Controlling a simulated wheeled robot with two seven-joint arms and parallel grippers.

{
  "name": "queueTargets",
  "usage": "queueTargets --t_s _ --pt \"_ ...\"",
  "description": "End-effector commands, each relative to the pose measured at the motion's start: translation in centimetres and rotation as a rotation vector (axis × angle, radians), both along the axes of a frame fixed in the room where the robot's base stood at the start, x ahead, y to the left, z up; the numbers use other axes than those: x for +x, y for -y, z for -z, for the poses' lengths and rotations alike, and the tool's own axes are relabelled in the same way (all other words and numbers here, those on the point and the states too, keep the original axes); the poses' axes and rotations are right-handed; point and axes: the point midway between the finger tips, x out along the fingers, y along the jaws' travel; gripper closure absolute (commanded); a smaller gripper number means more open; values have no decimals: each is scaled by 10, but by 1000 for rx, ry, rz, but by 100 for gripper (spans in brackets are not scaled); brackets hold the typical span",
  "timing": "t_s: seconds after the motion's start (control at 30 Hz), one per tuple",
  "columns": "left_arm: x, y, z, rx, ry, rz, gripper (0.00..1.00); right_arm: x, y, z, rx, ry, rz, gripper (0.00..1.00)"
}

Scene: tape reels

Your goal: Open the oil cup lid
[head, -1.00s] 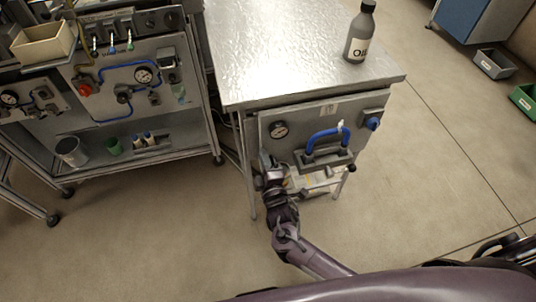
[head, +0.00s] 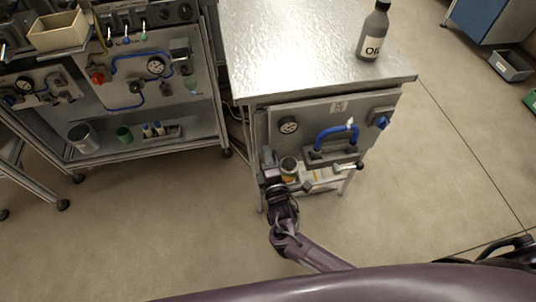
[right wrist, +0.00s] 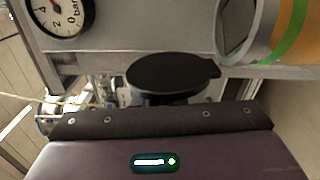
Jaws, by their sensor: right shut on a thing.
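The oil cup (head: 288,169) stands at the front of the metal workbench, below the pressure gauge, with its round top showing. In the right wrist view the cup (right wrist: 274,38) is at upper right, with a grey rim and amber and green bands. The black disc-shaped lid (right wrist: 172,72), with a small tab, is apart from the cup's rim. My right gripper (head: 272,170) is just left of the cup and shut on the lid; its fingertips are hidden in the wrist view. My left gripper is not in view.
A gauge (head: 288,125), a blue handle (head: 322,138) and a blue knob (head: 383,122) are on the bench's front panel. A dark oil bottle (head: 374,33) stands on the bench top (head: 290,50). A panelled trolley is at left.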

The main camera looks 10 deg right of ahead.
Motion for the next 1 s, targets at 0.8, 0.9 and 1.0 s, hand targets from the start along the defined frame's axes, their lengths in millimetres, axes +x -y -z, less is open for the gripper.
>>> queueTargets --t_s 0.8,0.9,1.0 --pt "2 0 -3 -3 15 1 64 -39 1 1 2 -4 -1 67" --pt "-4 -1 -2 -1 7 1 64 -56 2 1 2 -4 -1 67" --pt "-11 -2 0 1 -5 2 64 -68 2 0 2 -1 -1 67"
